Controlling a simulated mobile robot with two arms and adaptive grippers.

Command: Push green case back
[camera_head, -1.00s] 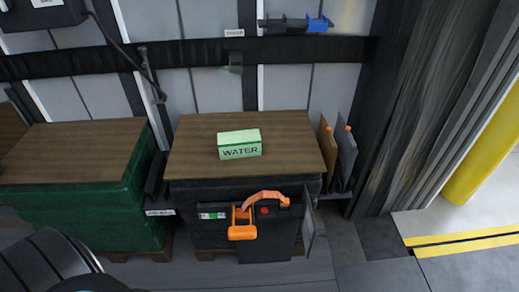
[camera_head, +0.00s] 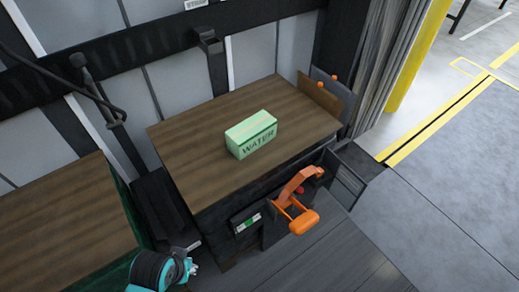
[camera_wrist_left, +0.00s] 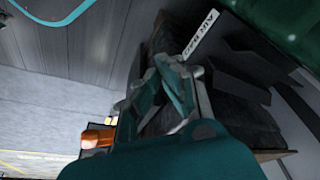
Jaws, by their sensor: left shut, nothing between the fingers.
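The green case (camera_head: 251,134) is a mint-green box with WATER printed on its front. It sits near the middle of a brown wooden-topped stack (camera_head: 190,128), with bare top on all sides. My left gripper (camera_head: 191,267) is low at the bottom of the head view, in front of the stack and below its top. It is well apart from the case. In the left wrist view my teal left fingers (camera_wrist_left: 163,92) are shut and empty, near a dark side face with a white label (camera_wrist_left: 201,33). The case is not in the wrist view. My right gripper is not in view.
An orange-handled device (camera_head: 297,207) hangs at the stack's front right. Boards with orange knobs (camera_head: 325,92) stand at its right back edge. A green-sided stack (camera_head: 65,215) stands left. A dark wall rail with fittings (camera_head: 208,40) runs behind. Grey floor is open at right.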

